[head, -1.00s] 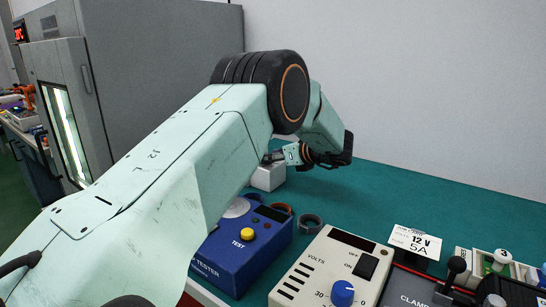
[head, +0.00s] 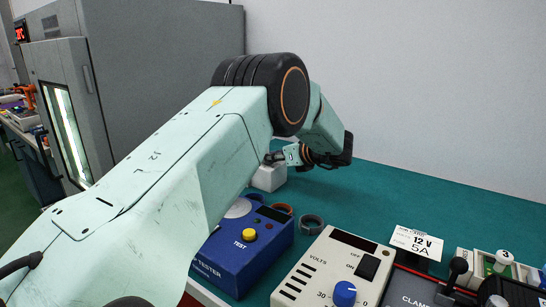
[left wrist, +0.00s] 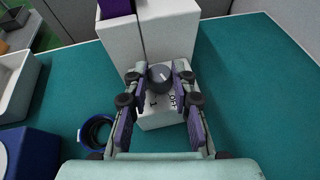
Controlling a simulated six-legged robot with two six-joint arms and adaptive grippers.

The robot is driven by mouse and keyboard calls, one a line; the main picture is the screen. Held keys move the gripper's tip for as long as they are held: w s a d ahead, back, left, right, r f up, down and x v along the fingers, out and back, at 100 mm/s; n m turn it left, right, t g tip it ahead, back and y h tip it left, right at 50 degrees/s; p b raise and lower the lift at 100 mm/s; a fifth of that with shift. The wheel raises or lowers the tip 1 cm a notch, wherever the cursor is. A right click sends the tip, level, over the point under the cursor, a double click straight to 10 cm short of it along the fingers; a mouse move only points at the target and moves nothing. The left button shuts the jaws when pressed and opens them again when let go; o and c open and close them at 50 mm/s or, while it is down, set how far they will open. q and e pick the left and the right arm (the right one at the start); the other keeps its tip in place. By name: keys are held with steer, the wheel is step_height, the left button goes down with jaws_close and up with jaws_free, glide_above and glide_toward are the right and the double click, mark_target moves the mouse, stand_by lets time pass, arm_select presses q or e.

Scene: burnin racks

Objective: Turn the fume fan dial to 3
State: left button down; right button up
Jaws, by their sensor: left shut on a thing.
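The fume fan dial (left wrist: 160,76) is a dark grey round knob with a pale pointer line, on the sloped top of a small white box (left wrist: 160,122) in the left wrist view. Markings "1" and "OFF" show on the box; a 3 cannot be made out. My left gripper (left wrist: 165,75) is shut on the dial, one finger on each side. In the head view the left gripper (head: 274,158) is at the white box (head: 268,178), and my arm hides the dial. My right gripper is not in view.
A blue tester (head: 243,248) with a yellow button and a beige power supply (head: 330,268) stand in front on the green bench (head: 400,190). A dark ring (head: 312,222) lies between. A white tray (left wrist: 18,85) is at left in the left wrist view.

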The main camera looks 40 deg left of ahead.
arm_select(q)
steer(key=shift+a, duration=0.1)
steer(key=shift+s+m+t+h+b, duration=0.2)
steer(key=shift+m+t+h+b, duration=0.2)
steer(key=shift+m+t+b, duration=1.2)
steer(key=shift+p, duration=0.3)
steer(key=c, duration=1.6)
jaws_free()
steer(key=o, duration=0.5)
steer(key=shift+a+f, duration=0.1)
steer(key=shift+a, duration=0.05)
steer(key=shift+d, duration=0.25)
